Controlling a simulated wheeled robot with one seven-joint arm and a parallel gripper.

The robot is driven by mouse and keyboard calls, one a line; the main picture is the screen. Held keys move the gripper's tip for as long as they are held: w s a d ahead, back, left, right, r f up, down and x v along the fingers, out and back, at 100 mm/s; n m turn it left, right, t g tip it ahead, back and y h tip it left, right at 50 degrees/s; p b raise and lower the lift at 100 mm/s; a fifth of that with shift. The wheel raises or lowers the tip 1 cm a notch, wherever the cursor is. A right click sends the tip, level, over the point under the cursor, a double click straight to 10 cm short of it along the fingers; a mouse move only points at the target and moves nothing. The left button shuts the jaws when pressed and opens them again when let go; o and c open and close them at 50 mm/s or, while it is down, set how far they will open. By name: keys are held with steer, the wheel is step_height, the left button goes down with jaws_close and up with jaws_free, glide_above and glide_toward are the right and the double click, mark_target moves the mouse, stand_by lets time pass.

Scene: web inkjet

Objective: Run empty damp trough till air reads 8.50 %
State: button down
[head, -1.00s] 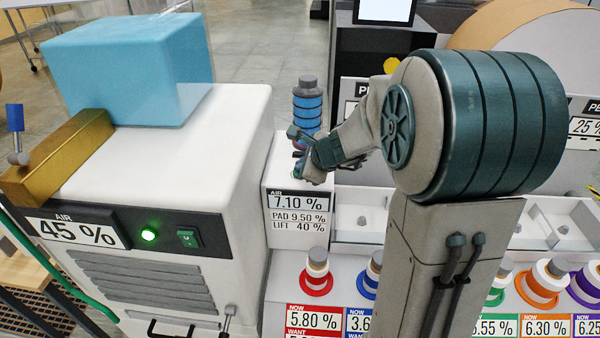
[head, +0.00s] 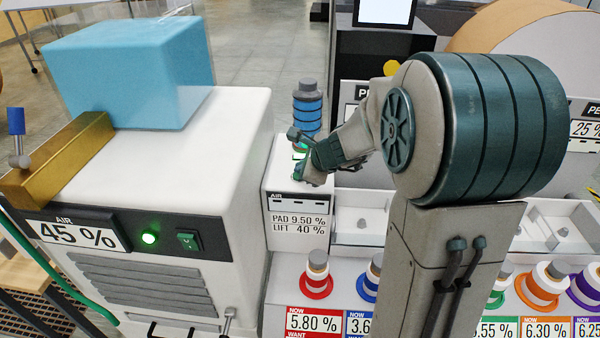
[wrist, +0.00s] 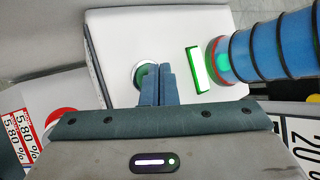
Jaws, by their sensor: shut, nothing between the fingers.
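The white unit (head: 296,205) in the middle has an AIR display (head: 297,202) showing only dashes, above a label reading PAD 9.50 % and LIFT 40 %. On its top the wrist view shows a round button with a green ring (wrist: 139,78) and a lit green bar (wrist: 199,70). A blue ribbed bottle (head: 307,110) stands at its back, with a green glow at its neck (wrist: 222,60). My gripper (wrist: 158,72) is shut and empty, its fingertips at the button and partly covering it. Whether they press it cannot be told. The trough cannot be picked out for certain.
A large white machine (head: 190,140) at left reads AIR 45 % (head: 78,234), with a lit green lamp (head: 149,238) and a switch (head: 189,241). Colored-ring knobs (head: 316,275) with percentage labels line the front right. Pale open trays (head: 360,215) lie behind them.

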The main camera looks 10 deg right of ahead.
steer(key=shift+r, duration=0.4)
step_height(320, 180, up, 5)
steer(key=p, duration=0.5)
steer(key=shift+r, duration=0.1)
stand_by(0.4)
steer(key=s+a+r+n+g, duration=0.2)
steer(key=s+n, duration=0.6)
steer(key=s, duration=0.2)
steer(key=s+a+r+n+g, duration=0.1)
steer(key=s+a+n+g, duration=0.1)
steer(key=s+n, duration=0.65)
steer(key=s+d+n+g+h, duration=0.1)
steer(key=s+d+n+h, duration=0.2)
steer(key=s+n, duration=0.3)
steer(key=shift+s+d+f+h, duration=0.3)
steer(key=shift+s+h, duration=0.1)
steer(key=shift+s, duration=0.85)
